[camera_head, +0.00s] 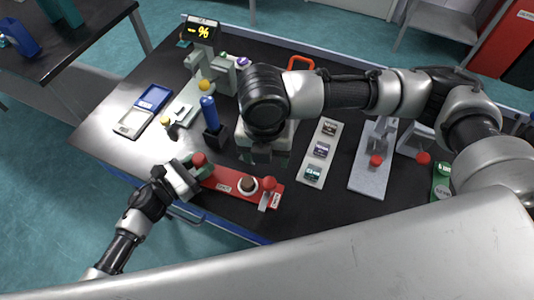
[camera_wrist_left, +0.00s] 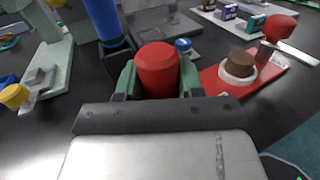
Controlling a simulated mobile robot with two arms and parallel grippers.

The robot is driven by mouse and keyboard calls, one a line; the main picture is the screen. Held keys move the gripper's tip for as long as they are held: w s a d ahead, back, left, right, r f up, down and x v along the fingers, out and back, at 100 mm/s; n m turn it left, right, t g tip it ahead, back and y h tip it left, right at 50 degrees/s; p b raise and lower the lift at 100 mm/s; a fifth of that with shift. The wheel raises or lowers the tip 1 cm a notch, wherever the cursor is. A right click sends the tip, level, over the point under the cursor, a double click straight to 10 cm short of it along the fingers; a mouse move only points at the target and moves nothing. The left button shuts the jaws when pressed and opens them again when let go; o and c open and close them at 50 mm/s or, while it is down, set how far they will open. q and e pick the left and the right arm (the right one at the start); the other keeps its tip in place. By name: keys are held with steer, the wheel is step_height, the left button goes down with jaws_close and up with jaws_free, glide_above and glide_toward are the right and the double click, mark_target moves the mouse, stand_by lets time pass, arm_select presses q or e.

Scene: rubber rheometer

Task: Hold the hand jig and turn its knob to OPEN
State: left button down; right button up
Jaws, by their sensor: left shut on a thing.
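The hand jig is a red plate (camera_head: 232,178) near the front edge of the table; it also shows in the left wrist view (camera_wrist_left: 212,82). A red cylindrical handle (camera_wrist_left: 157,68) stands at its left end. My left gripper (camera_head: 195,170) is shut around this handle, one green-grey finger on each side. A brown disc on a white seat (camera_head: 247,184) sits mid-plate. A red knob (camera_head: 269,183) rises on a post at the right end, apart from both grippers. Small plate labels are unreadable. My right gripper (camera_head: 264,157) hangs above the table behind the jig; its fingertips are unclear.
A blue bottle in a black holder (camera_head: 210,112) stands behind the handle. A pale strip with several small boxes (camera_head: 321,151) lies right of the jig. A grey plate (camera_head: 374,173) with a red-knobbed device is farther right. White and blue trays (camera_head: 133,122) lie left.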

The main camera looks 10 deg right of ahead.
arm_select(q)
steer(key=c, duration=0.6)
jaws_free()
